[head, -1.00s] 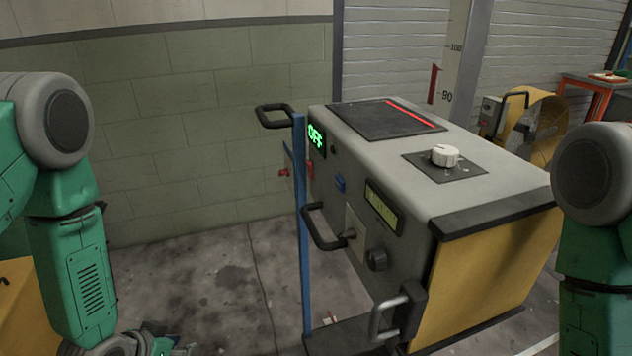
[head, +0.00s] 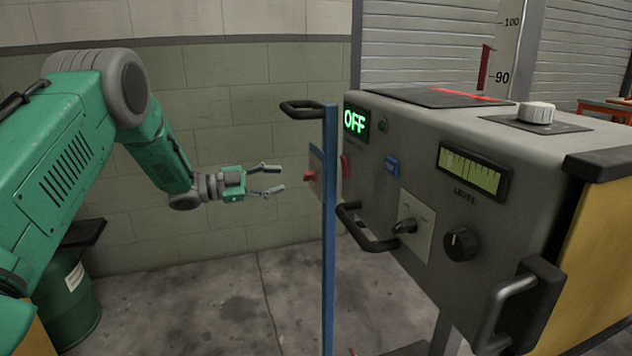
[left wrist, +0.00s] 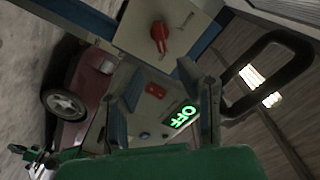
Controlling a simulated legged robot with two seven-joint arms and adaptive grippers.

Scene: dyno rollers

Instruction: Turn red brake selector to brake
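The red brake selector (head: 309,176) is a small red knob on a grey plate, left of the blue post. In the left wrist view the red selector (left wrist: 160,37) sits on a pale panel (left wrist: 190,30) at the top. My left gripper (head: 281,178) is open and empty, a short gap left of the selector and pointing at it. Its two fingers also frame the left wrist view (left wrist: 163,112). My right gripper is out of both views.
A blue post (head: 330,230) with a black handle (head: 302,107) stands right beside the selector. The grey machine (head: 450,130) behind it shows a green OFF display (head: 355,121). A green drum (head: 78,300) stands at lower left. Floor below the gripper is clear.

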